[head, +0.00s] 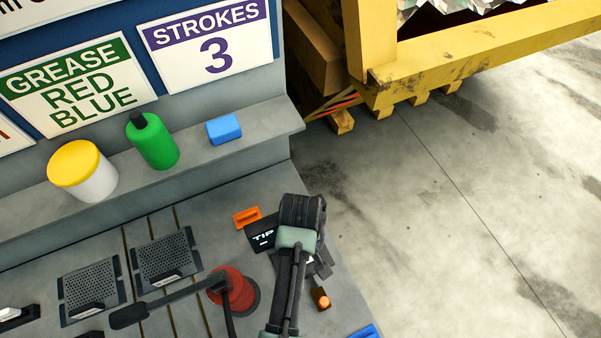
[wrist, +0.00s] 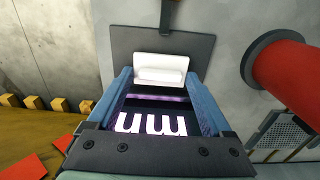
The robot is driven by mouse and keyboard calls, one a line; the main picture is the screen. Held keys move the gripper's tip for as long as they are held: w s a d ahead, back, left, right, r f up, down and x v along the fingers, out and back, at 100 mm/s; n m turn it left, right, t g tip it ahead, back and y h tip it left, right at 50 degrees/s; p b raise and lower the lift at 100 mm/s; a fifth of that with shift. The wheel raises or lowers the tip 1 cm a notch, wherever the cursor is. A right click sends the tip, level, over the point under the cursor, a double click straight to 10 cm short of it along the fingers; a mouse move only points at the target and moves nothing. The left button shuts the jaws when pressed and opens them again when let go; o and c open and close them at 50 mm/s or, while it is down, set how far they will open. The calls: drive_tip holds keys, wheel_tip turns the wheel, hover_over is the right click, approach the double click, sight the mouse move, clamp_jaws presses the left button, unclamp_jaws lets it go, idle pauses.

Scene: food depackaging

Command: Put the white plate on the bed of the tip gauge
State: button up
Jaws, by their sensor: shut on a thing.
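My gripper (wrist: 160,80) is shut on the white plate (wrist: 160,62), a small pale block between its two blue fingers in the wrist view. A dark flat panel (wrist: 128,42) lies behind the plate; I cannot tell whether they touch. Large glowing letters (wrist: 150,123) show on a dark face between the fingers. In the head view the tip gauge (head: 262,235), marked TIP, is on the bench at the right, partly hidden by my arm. My wrist and arm hide the plate and the gauge's bed there.
A red cylinder (head: 235,284) with a black lever stands left of my arm. An orange block (head: 246,217) lies behind the gauge, and a small orange piece (head: 320,298) lies right of my arm. Two perforated trays (head: 165,258) are farther left. The bench edge is close on the right.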

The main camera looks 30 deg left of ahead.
drive_tip(key=shift+f, duration=0.2)
drive_tip(key=o, duration=1.2)
drive_tip(key=shift+f, duration=0.1)
drive_tip(key=shift+o, duration=0.2)
wheel_tip(320, 180, up, 12)
drive_tip(key=shift+r+p, duration=0.2)
drive_tip(key=shift+p, duration=0.1)
